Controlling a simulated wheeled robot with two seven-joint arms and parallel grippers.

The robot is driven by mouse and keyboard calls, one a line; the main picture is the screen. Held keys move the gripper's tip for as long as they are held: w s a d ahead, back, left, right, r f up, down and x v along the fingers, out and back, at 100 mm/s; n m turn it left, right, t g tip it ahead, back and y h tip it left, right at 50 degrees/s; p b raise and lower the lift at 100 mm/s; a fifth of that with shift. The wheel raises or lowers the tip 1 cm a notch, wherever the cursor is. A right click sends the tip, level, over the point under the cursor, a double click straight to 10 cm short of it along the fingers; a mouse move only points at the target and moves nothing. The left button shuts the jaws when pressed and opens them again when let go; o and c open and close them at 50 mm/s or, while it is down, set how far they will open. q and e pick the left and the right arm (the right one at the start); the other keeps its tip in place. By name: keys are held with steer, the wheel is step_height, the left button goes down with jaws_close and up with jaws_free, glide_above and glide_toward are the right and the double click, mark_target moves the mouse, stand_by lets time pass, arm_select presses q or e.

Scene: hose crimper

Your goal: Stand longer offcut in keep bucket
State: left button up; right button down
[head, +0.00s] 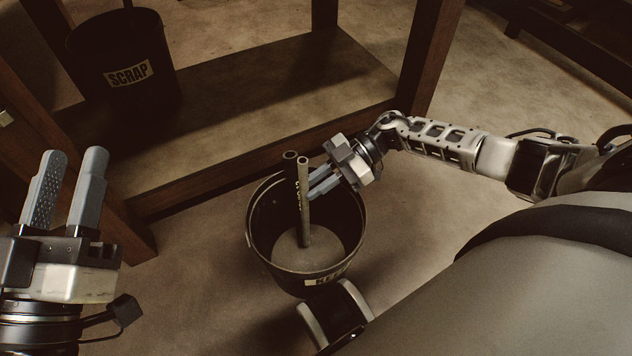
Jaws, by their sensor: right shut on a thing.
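The keep bucket (262,240) is a dark round pail on the floor, with a partly hidden label on its front. Two offcuts stand nearly upright in it, close together, with their open tops above the rim. One is a dark hose (291,172); the other is a lighter, olive-tan hose (305,215) whose lower end appears to reach the bucket floor. My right gripper (313,189) reaches in from the right over the rim and is shut on the lighter hose. My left gripper (76,152) is at the far left, empty, its fingers apart. Which offcut is longer is hard to tell.
A dark SCRAP bucket (155,93) stands on the low wooden shelf (270,85) of a bench, with something upright in it. The bench legs (432,60) and shelf edge lie just behind the keep bucket. Floor to the bucket's left is clear.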

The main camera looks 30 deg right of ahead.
steer(key=c, duration=1.3)
jaws_free()
arm_select(q)
steer(key=f+n+g+p, duration=0.1)
steer(key=s+f+n+g+y+p, duration=0.1)
steer(key=f, duration=0.1)
steer(key=shift+d+f+n, duration=0.2)
steer(key=shift+f+n, duration=0.05)
steer(key=shift+n, duration=0.15)
arm_select(e)
steer(key=w+v, duration=0.1)
steer(key=v, duration=1.5)
steer(key=shift+s, duration=0.45)
arm_select(q)
steer(key=shift+f, duration=0.1)
arm_select(e)
steer(key=shift+s, duration=0.1)
